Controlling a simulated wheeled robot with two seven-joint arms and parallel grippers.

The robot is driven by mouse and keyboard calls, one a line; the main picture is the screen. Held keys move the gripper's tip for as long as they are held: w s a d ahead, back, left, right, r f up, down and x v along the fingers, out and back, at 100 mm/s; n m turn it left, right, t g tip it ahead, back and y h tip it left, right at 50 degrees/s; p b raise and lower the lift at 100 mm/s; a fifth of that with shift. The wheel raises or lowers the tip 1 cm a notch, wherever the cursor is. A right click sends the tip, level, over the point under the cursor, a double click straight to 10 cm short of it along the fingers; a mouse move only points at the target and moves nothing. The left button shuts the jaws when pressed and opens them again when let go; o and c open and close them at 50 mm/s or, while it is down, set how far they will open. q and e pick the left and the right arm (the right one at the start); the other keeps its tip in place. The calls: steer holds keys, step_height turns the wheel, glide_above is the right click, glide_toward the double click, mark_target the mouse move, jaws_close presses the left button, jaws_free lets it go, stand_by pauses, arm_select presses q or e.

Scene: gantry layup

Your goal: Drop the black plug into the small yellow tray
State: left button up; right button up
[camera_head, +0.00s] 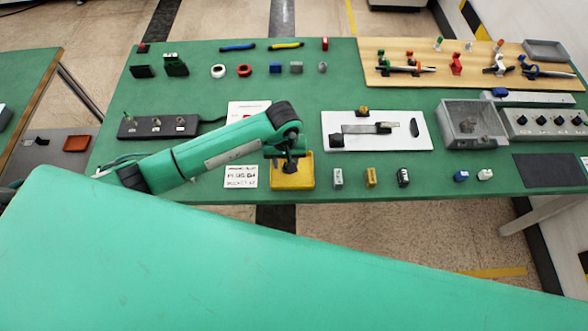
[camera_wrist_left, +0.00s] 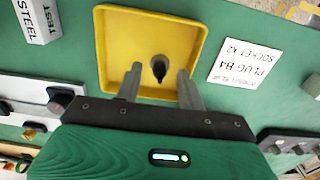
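The small yellow tray (camera_head: 306,181) sits near the front edge of the green table. My left gripper (camera_head: 290,166) reaches over it from the left and points down. In the left wrist view the yellow tray (camera_wrist_left: 117,35) fills the upper middle. The black plug (camera_wrist_left: 159,68) shows within the tray's outline, between the two fingertips. My left gripper (camera_wrist_left: 158,82) is open, with a gap between the plug and each finger. The plug appears to be in the tray, clear of the fingers. The head view mostly hides the plug behind the gripper. My right gripper is not in view.
A label card (camera_head: 241,177) lies left of the tray. Several small blocks, including a grey one (camera_head: 338,178), stand to its right. A white board (camera_head: 350,143) with parts lies behind them. A grey box (camera_head: 455,130) and a control panel (camera_head: 545,124) stand farther right.

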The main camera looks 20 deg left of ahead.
arm_select(q)
step_height(320, 180, up, 14)
steer(key=b, duration=0.4)
steer(key=shift+f, duration=0.15)
steer(key=shift+d, duration=0.1)
